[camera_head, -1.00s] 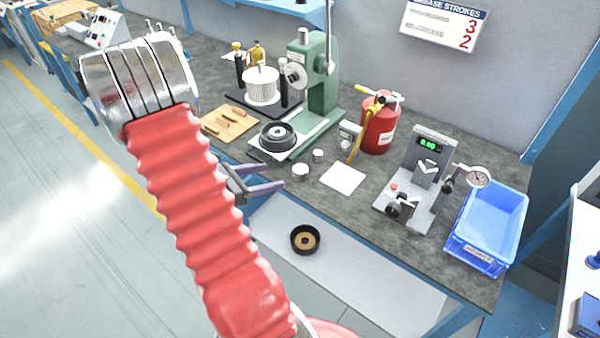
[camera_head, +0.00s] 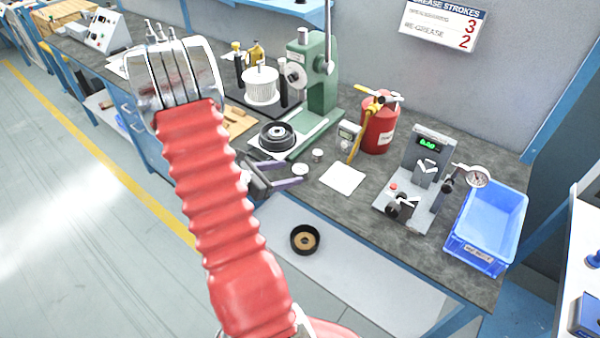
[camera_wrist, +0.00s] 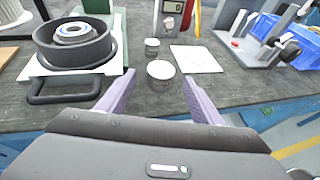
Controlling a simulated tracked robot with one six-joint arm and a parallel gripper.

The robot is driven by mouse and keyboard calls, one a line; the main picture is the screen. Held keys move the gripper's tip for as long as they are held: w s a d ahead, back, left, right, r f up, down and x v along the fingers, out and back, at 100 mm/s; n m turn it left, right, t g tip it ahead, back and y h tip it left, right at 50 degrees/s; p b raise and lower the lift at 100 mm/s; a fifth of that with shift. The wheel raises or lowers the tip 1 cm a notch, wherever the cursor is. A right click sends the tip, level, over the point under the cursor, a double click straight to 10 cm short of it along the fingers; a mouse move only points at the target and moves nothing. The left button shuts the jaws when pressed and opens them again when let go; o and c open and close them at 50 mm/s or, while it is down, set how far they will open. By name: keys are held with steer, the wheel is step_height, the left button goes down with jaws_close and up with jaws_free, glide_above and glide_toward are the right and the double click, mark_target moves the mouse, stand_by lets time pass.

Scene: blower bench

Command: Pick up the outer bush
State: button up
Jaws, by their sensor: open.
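Two small metal cylinders stand upright on the bench. The nearer, larger one (camera_head: 300,169) also shows in the wrist view (camera_wrist: 161,74). The farther, smaller one (camera_head: 317,155) stands just behind it in the wrist view (camera_wrist: 152,46). I cannot tell for certain which is the outer bush. My gripper (camera_head: 292,173) is open and empty at the bench's front edge. In the wrist view its purple fingers (camera_wrist: 158,80) point forward, with the nearer cylinder between and slightly beyond their tips. Neither cylinder is held.
A black ring-shaped housing (camera_head: 277,137) sits on the green press (camera_head: 318,85) base, close left of the cylinders. A white sheet (camera_head: 343,179) lies to their right. A red can (camera_head: 380,125), a gauge stand (camera_head: 425,175) and a blue bin (camera_head: 487,225) stand farther right.

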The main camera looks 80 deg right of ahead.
mark_target(295, 171)
steer(key=shift+s+d+f, duration=0.25)
steer(key=shift+s+d, duration=0.1)
steer(key=shift+d, duration=0.1)
steer(key=shift+x, duration=2.6)
steer(key=c, duration=1.3)
steer(key=shift+r, duration=5)
